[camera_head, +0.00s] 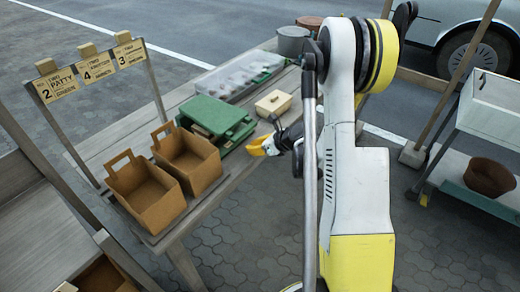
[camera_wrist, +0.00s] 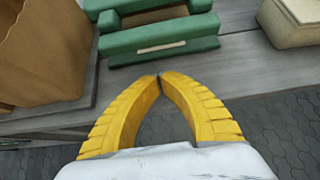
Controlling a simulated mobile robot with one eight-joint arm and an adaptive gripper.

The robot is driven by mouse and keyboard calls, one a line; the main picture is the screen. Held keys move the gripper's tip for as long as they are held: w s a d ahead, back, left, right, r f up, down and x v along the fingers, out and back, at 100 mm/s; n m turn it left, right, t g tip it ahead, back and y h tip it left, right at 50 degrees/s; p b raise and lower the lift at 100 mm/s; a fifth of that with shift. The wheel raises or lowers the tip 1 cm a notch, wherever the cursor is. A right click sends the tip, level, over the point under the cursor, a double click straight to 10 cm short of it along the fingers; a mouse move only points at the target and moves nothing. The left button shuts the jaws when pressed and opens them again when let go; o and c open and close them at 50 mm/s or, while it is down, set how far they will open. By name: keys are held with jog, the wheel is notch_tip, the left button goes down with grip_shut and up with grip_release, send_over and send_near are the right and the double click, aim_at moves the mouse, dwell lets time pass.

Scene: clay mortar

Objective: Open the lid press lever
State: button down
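A green press-like box (camera_head: 213,120) with a lid stands on the wooden table in the head view. In the wrist view its green front (camera_wrist: 160,42) is at the top, with a pale narrow strip on it; I cannot tell for sure which part is the lever. My gripper (camera_head: 258,148) is at the table's front edge, to the right of and nearer than the green box. In the wrist view my yellow fingers (camera_wrist: 160,77) curve together and their tips meet, with nothing between them. They are apart from the green box.
Brown paper bags (camera_head: 187,160) stand left of the green box, and one shows in the wrist view (camera_wrist: 45,50). A cream box (camera_head: 273,103) stands to its right. A clear tray (camera_head: 240,76) and a grey pot (camera_head: 293,41) are further back. Paving lies before the table.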

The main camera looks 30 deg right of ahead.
jog(key=shift+b+x, duration=0.3)
jog(key=shift+x, duration=0.9)
jog(key=shift+s+r+b, duration=0.1)
jog(key=shift+r+b, duration=0.25)
jog(key=shift+r, duration=1.75)
